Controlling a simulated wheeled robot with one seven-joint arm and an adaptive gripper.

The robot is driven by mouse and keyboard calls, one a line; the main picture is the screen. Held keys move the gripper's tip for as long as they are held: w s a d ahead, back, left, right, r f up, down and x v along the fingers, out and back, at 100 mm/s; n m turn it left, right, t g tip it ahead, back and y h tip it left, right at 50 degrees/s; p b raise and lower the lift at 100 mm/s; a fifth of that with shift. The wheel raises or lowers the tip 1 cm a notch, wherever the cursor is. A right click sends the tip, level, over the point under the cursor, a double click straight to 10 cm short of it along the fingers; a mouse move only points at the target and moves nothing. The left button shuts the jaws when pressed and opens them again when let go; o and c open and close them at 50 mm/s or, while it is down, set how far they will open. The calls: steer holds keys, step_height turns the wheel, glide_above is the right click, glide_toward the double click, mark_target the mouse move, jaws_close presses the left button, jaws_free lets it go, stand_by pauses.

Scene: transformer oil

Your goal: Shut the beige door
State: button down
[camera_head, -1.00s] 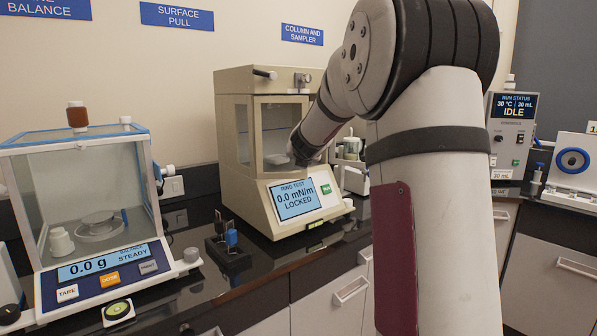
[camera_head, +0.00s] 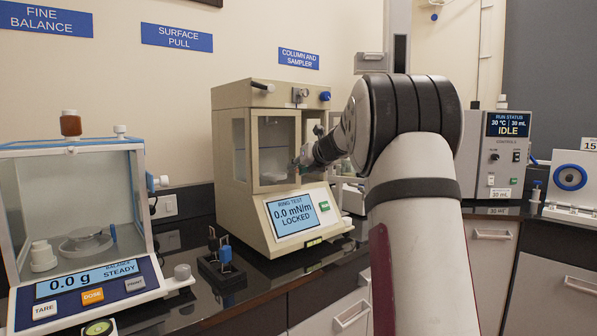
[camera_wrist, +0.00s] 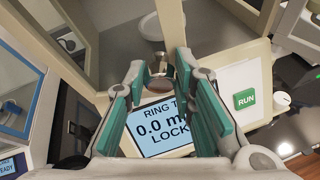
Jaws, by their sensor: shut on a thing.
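The beige ring-test instrument (camera_head: 233,175) stands on the dark bench, with a screen reading 0.0 mN/m LOCKED. Its beige-framed glass door (camera_head: 277,148) is on the front of the chamber. It appears ajar, with its free edge toward the right and an opening beside it; the exact gap is hard to tell. My gripper (camera_head: 298,165) is at the lower right of the door. In the wrist view, my gripper (camera_wrist: 158,78) is shut on the small metal door knob (camera_wrist: 158,66), its green-padded fingers on either side. The fingertips partly hide the knob.
A fine balance (camera_head: 75,220) stands at the left. A small black stand with a blue-handled item (camera_head: 225,258) sits before the instrument. The green RUN button (camera_wrist: 245,99) is close to the right finger. The column unit (camera_head: 490,165) stands farther right.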

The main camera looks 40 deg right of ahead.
steer(key=shift+w+d+n+y+p, duration=0.5)
steer(key=shift+w+n+y+p, duration=0.1)
steer(key=shift+y+p, duration=0.15)
steer(key=w+n+y+p, duration=0.1)
steer(key=w+y+p, duration=0.1)
steer(key=p, duration=0.1)
steer(key=shift+d+f+n, duration=0.1)
steer(key=shift+d+n, duration=0.2)
steer(key=shift+n, duration=0.1)
steer(key=c, duration=1.3)
jaws_free()
steer(key=shift+w, duration=0.1)
steer(key=shift+c, duration=0.2)
steer(key=v, duration=1.2)
